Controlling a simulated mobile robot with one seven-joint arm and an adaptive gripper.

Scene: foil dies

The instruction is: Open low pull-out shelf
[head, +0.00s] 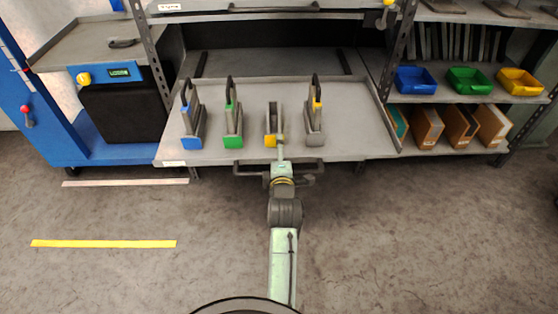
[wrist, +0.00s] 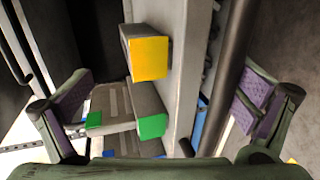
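The low pull-out shelf (head: 365,128) is a grey tray standing well forward of the rack posts, with a dark recess behind it. Its dark bar handle (head: 312,163) runs along the front edge and shows as a dark bar in the wrist view (wrist: 236,60). My gripper (head: 282,172) is at the middle of this handle. In the wrist view my gripper (wrist: 165,85) has its two purple-padded fingers wide apart, with the shelf's front edge and the handle between them. Neither pad visibly presses on the bar. The handle's contact with the fingers is hidden in the head view.
Several dies stand on the shelf, including a blue-tagged (head: 190,128), a green-tagged (head: 232,128) and a grey one (head: 314,130). A yellow-tagged die (head: 272,118) stands near my gripper. A blue cart (head: 110,152) is left, coloured bins (head: 468,80) right. Floor in front is clear.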

